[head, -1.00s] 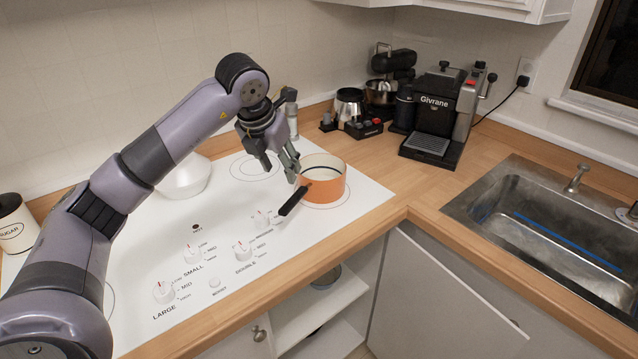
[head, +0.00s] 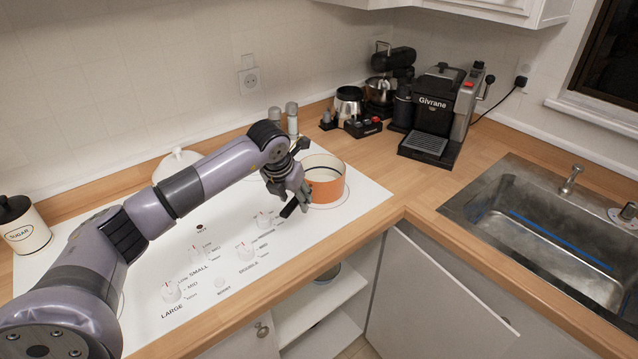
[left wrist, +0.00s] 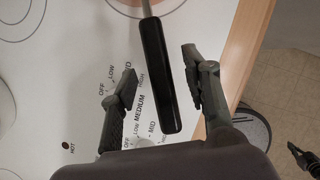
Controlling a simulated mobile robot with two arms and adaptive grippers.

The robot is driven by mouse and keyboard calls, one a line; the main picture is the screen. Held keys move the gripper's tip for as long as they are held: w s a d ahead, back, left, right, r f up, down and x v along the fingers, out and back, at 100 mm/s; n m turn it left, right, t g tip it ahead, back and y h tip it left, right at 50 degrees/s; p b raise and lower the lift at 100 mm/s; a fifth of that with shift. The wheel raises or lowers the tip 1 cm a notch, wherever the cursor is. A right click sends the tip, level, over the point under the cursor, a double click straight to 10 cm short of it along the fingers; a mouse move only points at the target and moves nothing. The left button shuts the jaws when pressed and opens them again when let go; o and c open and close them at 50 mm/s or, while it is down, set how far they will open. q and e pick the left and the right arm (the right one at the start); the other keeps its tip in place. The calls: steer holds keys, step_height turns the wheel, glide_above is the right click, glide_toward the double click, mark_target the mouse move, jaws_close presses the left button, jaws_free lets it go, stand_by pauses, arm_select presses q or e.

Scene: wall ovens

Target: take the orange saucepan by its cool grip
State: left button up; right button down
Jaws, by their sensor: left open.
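The orange saucepan (head: 327,182) stands on the far right burner of the white cooktop, its black grip (head: 288,210) pointing toward the front left. My left gripper (head: 295,204) is at the grip and hides part of it. In the left wrist view the black grip (left wrist: 157,75) lies between the two open fingers (left wrist: 158,82), with a gap visible on each side.
The white cooktop (head: 240,285) has several knobs along its front. A sugar canister (head: 22,226) stands at the left. A coffee machine (head: 440,110) and a sink (head: 545,230) are to the right. An open shelf lies below the counter edge.

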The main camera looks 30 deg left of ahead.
arm_select(q)
steer(key=shift+c, duration=0.3)
jaws_close()
steer(key=shift+r, duration=0.1)
stand_by(0.6)
